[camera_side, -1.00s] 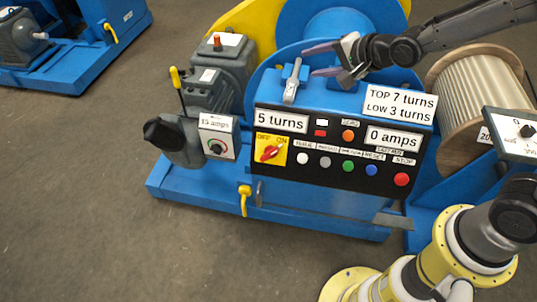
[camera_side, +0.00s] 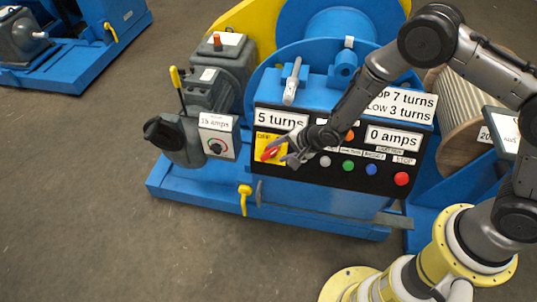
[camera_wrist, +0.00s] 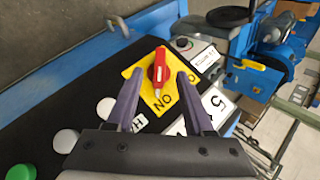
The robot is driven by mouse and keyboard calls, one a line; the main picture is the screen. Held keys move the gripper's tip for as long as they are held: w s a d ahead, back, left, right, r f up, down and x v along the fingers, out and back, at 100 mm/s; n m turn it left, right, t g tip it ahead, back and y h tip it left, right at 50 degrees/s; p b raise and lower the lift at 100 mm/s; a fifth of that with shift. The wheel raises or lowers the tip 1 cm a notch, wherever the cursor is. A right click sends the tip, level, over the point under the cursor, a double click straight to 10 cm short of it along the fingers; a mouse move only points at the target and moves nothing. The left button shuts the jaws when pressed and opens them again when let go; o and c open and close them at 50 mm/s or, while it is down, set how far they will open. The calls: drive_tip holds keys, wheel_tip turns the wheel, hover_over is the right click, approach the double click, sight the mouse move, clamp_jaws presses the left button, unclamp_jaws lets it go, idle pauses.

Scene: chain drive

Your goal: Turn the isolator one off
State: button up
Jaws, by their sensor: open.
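The isolator is a red rotary handle (camera_side: 268,154) on a yellow OFF/ON plate (camera_side: 260,142) at the panel's left. In the wrist view the handle (camera_wrist: 158,68) has its pale-marked end toward the ON lettering. My gripper (camera_side: 281,150) is at the handle in the side view and hides part of the plate. In the wrist view my gripper (camera_wrist: 160,72) is open, with one purple finger on each side of the handle and gaps visible. I cannot tell how deep the fingertips reach.
The black panel carries several buttons, including a green one (camera_side: 348,166) and a red stop button (camera_side: 401,179). A grey lever (camera_side: 292,82) stands above the panel. A grey box with a dial (camera_side: 216,146) is to the left. A yellow handle (camera_side: 244,200) hangs below.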

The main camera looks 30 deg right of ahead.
sight(270, 155)
drive_tip(key=x, duration=0.6)
drive_tip(key=shift+w+a+f, duration=0.1)
drive_tip(key=shift+w+f, duration=0.15)
clamp_jaws()
